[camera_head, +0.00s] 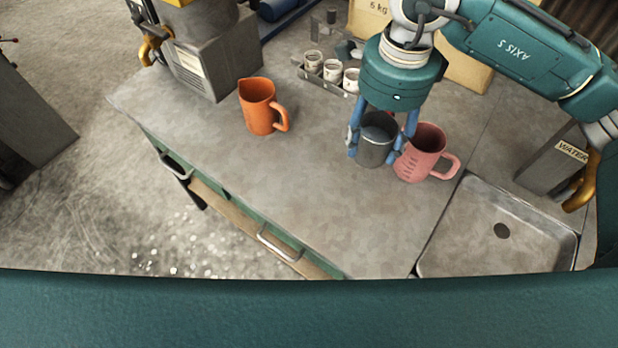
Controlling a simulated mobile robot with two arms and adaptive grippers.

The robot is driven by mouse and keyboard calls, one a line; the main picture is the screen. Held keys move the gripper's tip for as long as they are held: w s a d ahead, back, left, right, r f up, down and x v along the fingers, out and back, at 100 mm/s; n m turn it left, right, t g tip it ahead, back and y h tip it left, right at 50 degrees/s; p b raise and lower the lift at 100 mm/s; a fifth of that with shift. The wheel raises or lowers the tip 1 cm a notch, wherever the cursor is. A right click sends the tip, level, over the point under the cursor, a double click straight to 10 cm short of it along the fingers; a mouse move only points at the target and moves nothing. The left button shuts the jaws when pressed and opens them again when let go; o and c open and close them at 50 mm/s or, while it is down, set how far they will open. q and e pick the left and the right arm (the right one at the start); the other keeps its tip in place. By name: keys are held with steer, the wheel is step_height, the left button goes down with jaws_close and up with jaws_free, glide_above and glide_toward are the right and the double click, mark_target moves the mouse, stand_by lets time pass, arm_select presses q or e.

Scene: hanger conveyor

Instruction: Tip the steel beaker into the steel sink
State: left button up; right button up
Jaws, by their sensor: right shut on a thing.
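A grey steel beaker (374,147) is upright between the fingers of my right gripper (382,138), which is shut on it. I cannot tell whether its base touches the worktop. The fingers come down from above on both sides of the beaker. The steel sink (470,250) is set in the worktop at the lower right, with a round dark drain, and it looks empty. The beaker is to the left of the sink and farther back. My left gripper is not in view.
A pink jug (422,155) stands right beside the beaker, between it and the sink. An orange jug (259,108) stands to the left on the worktop (290,190). A rack (323,80) of small cups is behind. A water dispenser (550,160) stands behind the sink.

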steer(key=w+a+r+m, duration=0.1)
steer(key=a+m, duration=0.4)
steer(key=m, duration=0.9)
steer(key=w+a+r+m, duration=0.2)
steer(key=a+m, duration=0.4)
steer(key=m, duration=0.8)
steer(key=shift+w+a+r, duration=0.25)
steer(key=shift+w+r, duration=0.05)
steer(key=shift+w, duration=0.3)
step_height(320, 180, down, 19)
steer(key=p, duration=0.6)
steer(key=shift+f, duration=0.3)
